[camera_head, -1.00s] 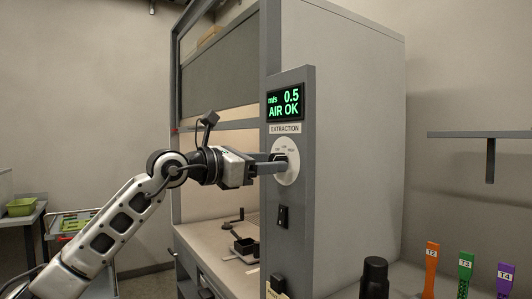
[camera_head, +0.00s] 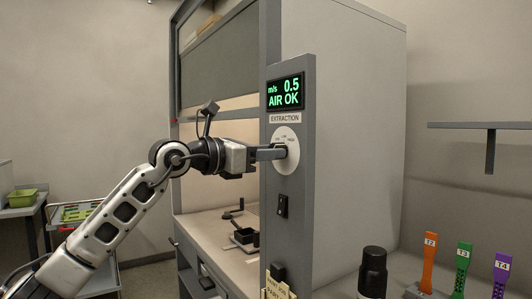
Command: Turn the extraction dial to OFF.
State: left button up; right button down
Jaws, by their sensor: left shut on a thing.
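The extraction dial (camera_head: 287,161) is a pale round plate with small markings on the grey front post of the fume hood, under the label EXTRACTION (camera_head: 285,118). My left gripper (camera_head: 281,152) reaches in from the left and is shut on the dial's dark knob at the plate's middle. The fingers cover most of the knob, so which marking it points to cannot be read. The display (camera_head: 286,93) above reads m/s 0.5 and AIR OK in green. My right gripper is not in view.
A black rocker switch (camera_head: 283,205) sits below the dial. The hood's sash (camera_head: 222,62) is raised, with small dark items inside. Orange, green and purple tagged tools (camera_head: 429,262) and a black bottle (camera_head: 373,272) stand at the lower right. A trolley (camera_head: 75,213) is at the left.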

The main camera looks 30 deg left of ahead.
pick_arm(q)
jog(key=shift+n+p, duration=0.7)
jog(key=shift+n, duration=7.7)
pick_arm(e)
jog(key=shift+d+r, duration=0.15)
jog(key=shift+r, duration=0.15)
pick_arm(q)
jog(key=o, duration=1)
